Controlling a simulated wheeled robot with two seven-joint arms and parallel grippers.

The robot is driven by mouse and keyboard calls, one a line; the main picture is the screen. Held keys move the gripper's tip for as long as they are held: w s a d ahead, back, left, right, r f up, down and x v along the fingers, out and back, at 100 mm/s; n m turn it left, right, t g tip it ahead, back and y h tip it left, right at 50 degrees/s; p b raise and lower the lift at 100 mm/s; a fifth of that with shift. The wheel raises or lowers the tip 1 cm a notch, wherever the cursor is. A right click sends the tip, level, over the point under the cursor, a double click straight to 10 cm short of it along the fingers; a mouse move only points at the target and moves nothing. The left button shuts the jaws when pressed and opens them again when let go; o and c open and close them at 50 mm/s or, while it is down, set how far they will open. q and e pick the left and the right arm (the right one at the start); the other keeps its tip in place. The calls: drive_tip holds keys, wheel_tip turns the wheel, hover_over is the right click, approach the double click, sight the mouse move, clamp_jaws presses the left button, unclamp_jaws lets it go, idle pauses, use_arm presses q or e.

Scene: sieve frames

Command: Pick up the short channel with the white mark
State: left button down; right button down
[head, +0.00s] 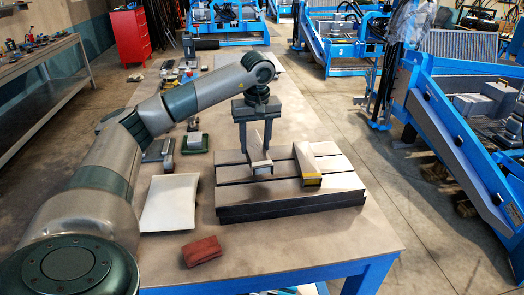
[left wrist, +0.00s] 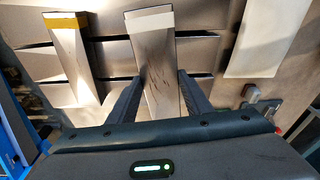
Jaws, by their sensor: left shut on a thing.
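The short channel with the white mark (head: 259,158) is at the left part of the slotted plate (head: 235,192). In the left wrist view the channel (left wrist: 160,70) has a white band across its far end. My left gripper (head: 256,148) points down and is shut on this channel, with one finger on each side; the fingers (left wrist: 158,90) also flank it in the left wrist view. Whether the channel touches the plate is hard to tell. A similar channel with a yellow mark (head: 318,165) lies to its right, apart from the gripper. My right gripper is out of view.
A white sheet-like panel (head: 170,203) lies left of the plate, and a red block (head: 201,251) lies nearer the front edge. Small items stand farther back on the left. The table's right side beyond the plate is bare.

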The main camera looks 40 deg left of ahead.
use_arm(q)
drive_tip(key=s+r+b, duration=0.3)
drive_tip(key=s+r, duration=0.2)
drive_tip(key=s, duration=0.3)
drive_tip(key=shift+s+a+r, duration=0.2)
drive_tip(key=shift+s+a, duration=0.1)
drive_tip(key=shift+s, duration=0.05)
